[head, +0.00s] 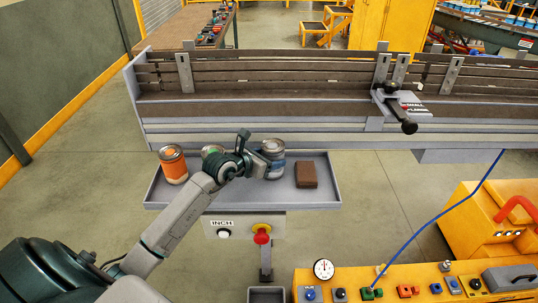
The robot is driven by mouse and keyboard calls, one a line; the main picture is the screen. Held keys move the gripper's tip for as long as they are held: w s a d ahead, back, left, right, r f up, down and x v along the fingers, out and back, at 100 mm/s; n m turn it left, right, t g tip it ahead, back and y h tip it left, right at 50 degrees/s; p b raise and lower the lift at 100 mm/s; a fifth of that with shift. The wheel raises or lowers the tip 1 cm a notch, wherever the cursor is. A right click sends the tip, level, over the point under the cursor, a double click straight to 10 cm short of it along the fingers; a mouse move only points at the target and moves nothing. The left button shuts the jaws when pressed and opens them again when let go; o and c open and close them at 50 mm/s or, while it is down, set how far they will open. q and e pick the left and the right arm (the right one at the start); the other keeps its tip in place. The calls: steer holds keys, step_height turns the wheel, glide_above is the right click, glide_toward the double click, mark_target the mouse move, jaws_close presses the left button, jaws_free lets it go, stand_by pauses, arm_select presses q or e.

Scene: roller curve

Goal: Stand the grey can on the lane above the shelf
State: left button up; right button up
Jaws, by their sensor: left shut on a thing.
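A grey can (276,147) with a bluish lower part stands at the middle of the grey shelf (325,193). My left gripper (262,163) reaches in from the lower left and is shut on this can at its left side; the fingers partly hide it. The can looks upright, and I cannot tell whether its base touches the shelf. The lane (260,110), a long dark strip with grey rails, runs above and behind the shelf. My right gripper is not in view.
An orange can (174,166) stands at the shelf's left end. A green-topped can (211,151) is partly hidden behind my left arm. A brown block (306,175) lies at right. A black-handled clamp (400,110) juts over the lane's right part; the lane's left and middle look clear.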

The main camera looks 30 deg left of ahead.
arm_select(q)
steer(key=shift+f, duration=0.25)
steer(key=o, duration=1.1)
steer(key=shift+c, duration=0.2)
